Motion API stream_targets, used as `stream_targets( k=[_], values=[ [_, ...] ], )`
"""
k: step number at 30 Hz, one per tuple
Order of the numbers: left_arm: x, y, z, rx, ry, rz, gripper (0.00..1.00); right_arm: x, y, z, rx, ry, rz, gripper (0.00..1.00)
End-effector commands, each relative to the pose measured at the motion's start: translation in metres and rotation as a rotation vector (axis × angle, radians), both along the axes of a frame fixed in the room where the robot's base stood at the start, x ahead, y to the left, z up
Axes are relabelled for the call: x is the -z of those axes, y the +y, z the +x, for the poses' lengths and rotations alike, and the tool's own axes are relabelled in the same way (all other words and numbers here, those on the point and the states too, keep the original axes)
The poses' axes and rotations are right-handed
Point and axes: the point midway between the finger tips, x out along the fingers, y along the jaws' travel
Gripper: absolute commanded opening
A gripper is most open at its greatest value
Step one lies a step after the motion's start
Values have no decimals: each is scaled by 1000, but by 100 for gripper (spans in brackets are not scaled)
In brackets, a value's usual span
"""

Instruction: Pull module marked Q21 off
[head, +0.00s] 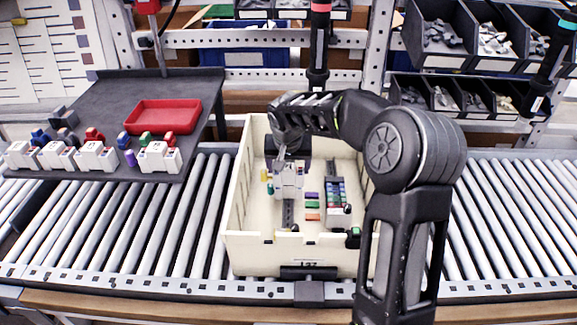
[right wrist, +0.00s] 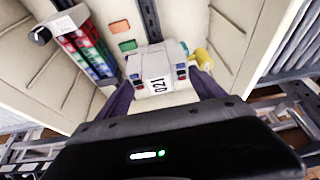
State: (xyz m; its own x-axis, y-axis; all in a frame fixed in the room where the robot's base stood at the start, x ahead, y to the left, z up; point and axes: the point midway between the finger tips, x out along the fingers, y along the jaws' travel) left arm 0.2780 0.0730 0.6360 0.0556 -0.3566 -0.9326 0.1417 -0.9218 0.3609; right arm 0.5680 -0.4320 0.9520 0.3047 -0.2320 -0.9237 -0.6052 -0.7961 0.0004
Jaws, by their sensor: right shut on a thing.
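The white module marked Q21 (right wrist: 158,72) sits between the two fingers of my right gripper (right wrist: 163,84), which is shut on it. Its label faces the wrist camera. In the head view the module (head: 289,182) shows below my right gripper (head: 287,158), inside the cream box. A dark rail (head: 288,215) runs along the box's back panel in line with the module; it also shows beyond the module in the wrist view (right wrist: 149,18). I cannot tell whether the module is still seated on the rail. My left gripper is not in view.
The cream box (head: 232,215) stands on a roller conveyor. Right of the module are coloured pieces (head: 312,207) and a terminal row (head: 336,192). A grey table at left holds a red tray (head: 163,117) and several white modules (head: 97,157). A tool (head: 318,50) hangs behind.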

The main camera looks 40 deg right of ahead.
Motion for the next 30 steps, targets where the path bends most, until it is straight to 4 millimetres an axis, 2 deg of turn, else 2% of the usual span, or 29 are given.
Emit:
stream_targets(
  k=[5, 22, 30],
  values=[
    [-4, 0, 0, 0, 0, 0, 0, -7, 0, 0, 0, -1, -1, 8],
    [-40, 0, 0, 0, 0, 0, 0, -67, 0, 0, 1, -2, 0, 8],
    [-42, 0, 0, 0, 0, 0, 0, -73, 0, 0, 0, 0, 0, 8]
  ],
)
